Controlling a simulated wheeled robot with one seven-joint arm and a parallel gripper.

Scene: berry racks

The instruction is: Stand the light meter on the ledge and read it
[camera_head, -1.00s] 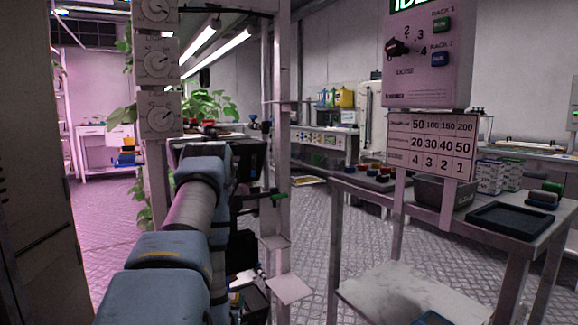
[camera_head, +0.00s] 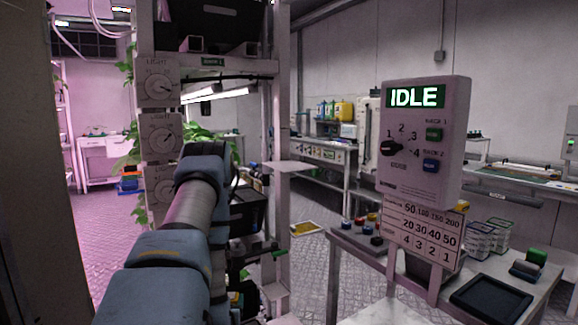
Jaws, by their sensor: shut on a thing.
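My arm (camera_head: 192,205) reaches forward from the bottom left toward the rack post. Its blue-grey wrist hides its far end, so my gripper's fingers and anything between them do not show. I cannot make out the light meter. A thin pale ledge (camera_head: 288,167) juts from the rack post (camera_head: 281,120), to the right of my wrist and apart from it. Nothing shows standing on its visible part.
Light dials (camera_head: 158,134) line the left post. A control box (camera_head: 422,140) reads IDLE, with a number chart (camera_head: 421,234) under it. A bench (camera_head: 470,262) at right bears a black tray (camera_head: 491,297). Plants (camera_head: 205,135) stand behind my wrist.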

